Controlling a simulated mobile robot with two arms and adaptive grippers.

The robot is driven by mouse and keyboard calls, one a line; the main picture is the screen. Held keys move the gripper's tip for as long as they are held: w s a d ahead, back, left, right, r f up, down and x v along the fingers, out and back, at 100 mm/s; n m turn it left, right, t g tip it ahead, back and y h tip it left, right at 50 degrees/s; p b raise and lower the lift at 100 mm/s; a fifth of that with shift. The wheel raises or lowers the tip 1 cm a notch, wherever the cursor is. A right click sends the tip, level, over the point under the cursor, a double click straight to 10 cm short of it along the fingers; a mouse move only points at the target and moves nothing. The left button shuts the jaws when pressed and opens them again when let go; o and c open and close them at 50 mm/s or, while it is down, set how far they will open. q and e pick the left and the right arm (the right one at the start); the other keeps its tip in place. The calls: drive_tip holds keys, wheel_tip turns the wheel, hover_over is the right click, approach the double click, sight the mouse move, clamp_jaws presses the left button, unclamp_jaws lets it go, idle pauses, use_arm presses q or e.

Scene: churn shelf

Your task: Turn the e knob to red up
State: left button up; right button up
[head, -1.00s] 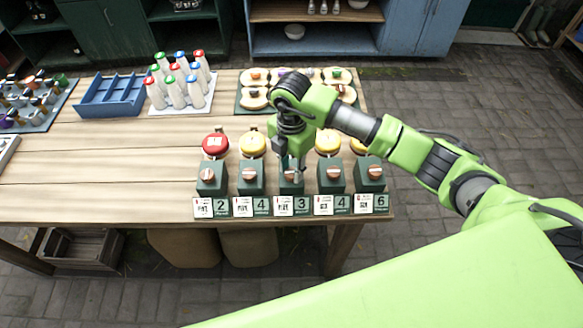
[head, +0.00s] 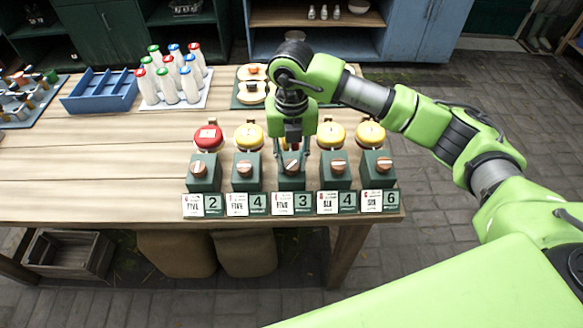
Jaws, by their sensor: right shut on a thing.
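A row of green boxes stands at the table's front edge, each with a round wooden knob on its face. My right gripper (head: 291,158) points down at the middle box (head: 287,183) and is shut on its knob (head: 291,166). The fingers hide part of this knob, and I cannot make out a red mark on it or which way it points. The neighbouring knobs (head: 244,167) and (head: 338,166) are free. My left gripper is not in view.
A red-lidded jar (head: 208,137) and yellow-lidded jars (head: 249,136) stand right behind the boxes. Number plates (head: 302,202) line the front edge. A blue tray (head: 100,92), a rack of capped bottles (head: 172,76) and round lidded pots (head: 250,92) stand farther back.

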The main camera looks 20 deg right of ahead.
sight(291, 165)
drive_tip(key=n+b, duration=0.5)
drive_tip(key=shift+f, duration=0.15)
drive_tip(key=shift+n+b, duration=1.45)
drive_tip(key=shift+n, duration=0.15)
drive_tip(key=shift+r, duration=0.25)
drive_tip(key=o, duration=1.1)
wheel_tip(291, 165, up, 12)
